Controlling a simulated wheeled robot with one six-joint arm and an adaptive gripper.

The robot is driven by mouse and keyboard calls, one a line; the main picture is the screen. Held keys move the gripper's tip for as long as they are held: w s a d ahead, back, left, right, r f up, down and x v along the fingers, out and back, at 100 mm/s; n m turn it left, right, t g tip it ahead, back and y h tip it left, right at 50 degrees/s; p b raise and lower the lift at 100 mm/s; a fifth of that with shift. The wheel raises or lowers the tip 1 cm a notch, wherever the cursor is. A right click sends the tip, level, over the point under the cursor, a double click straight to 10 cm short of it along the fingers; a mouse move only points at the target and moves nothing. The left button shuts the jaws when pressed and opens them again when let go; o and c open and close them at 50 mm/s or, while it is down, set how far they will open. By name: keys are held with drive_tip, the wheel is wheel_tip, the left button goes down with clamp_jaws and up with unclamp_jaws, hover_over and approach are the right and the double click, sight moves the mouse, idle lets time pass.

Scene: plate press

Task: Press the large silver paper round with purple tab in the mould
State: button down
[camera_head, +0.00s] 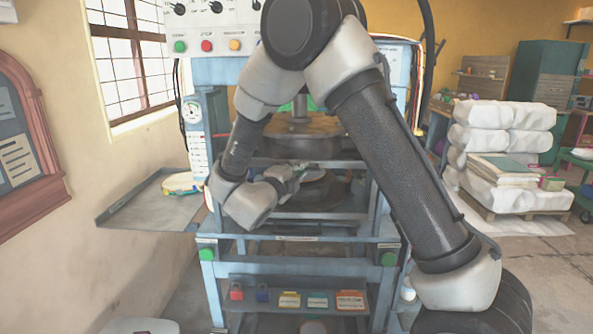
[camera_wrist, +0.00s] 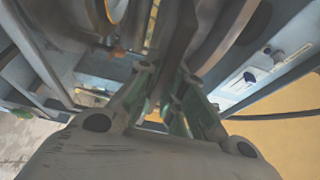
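My gripper (camera_head: 288,177) reaches into the opening of the blue press, beside the mould (camera_head: 322,196) and below the round upper die (camera_head: 298,146). The wrist view shows its two fingers (camera_wrist: 170,97) close to a dark, narrow shape between them. I cannot tell whether they are shut on it. I cannot make out a large silver paper round with a purple tab; my forearm and gripper hide part of the mould. A small pile of pale rounds (camera_head: 181,184) with a yellow edge lies on the side tray (camera_head: 150,212) at the left.
Green buttons (camera_head: 207,254) and (camera_head: 389,259) sit on the press's front corners. A control panel (camera_head: 215,38) is above, a gauge (camera_head: 192,112) at its left. A low shelf (camera_head: 300,311) holds small coloured items. White sacks (camera_head: 505,140) stand on a pallet at the right.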

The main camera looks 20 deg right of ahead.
drive_tip(key=shift+r, duration=0.1)
wheel_tip(320, 180, up, 18)
drive_tip(key=shift+r, duration=0.15)
idle(0.4)
drive_tip(key=c, duration=1.5)
unclamp_jaws()
drive_tip(key=v, duration=1.2)
